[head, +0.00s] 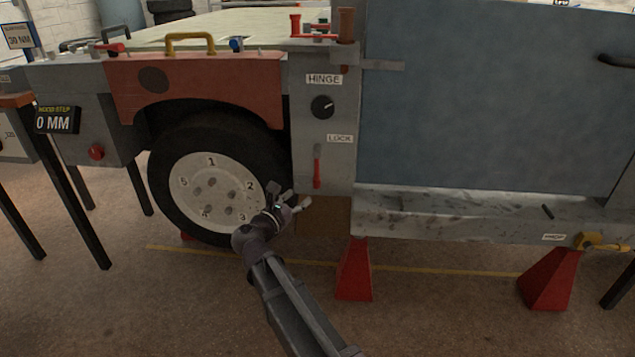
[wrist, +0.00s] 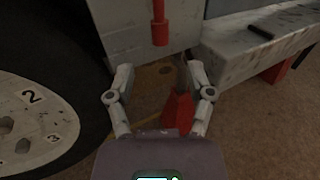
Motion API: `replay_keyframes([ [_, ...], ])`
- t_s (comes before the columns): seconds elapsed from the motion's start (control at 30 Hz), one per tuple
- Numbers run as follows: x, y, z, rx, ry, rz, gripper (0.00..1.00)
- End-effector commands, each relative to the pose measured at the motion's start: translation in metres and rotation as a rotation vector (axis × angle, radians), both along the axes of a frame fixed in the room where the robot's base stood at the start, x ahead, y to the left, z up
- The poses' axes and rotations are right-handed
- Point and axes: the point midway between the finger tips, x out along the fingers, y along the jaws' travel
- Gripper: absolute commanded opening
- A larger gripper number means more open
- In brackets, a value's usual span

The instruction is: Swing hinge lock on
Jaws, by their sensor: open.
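The hinge lock is a red lever (head: 317,167) under the LOCK label (head: 340,139) on the grey hinge panel (head: 335,100). The lever hangs with its red handle pointing down. In the wrist view the lower end of the red lever (wrist: 159,30) shows at the top, ahead of and above the fingers. My gripper (head: 292,202) is open and empty, below and left of the lever, in front of the wheel's right side. In the wrist view my gripper (wrist: 158,85) has its two fingers spread apart, with nothing between them. It is apart from the lever.
A black hinge knob (head: 322,107) sits above the lever, under the HINGE label (head: 324,79). The numbered wheel (head: 212,190) is close at left. The blue door (head: 490,100) and grey sill (head: 450,215) are at right. A red stand (head: 354,270) stands below.

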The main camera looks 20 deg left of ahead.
Motion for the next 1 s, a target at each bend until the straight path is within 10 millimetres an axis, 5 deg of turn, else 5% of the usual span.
replay_keyframes([
  [0.5, 0.077, -0.011, 0.0, 0.0, 0.0, -0.001, 0.68],
  [1.0, 0.097, -0.015, 0.0, 0.0, 0.0, 0.0, 0.68],
])
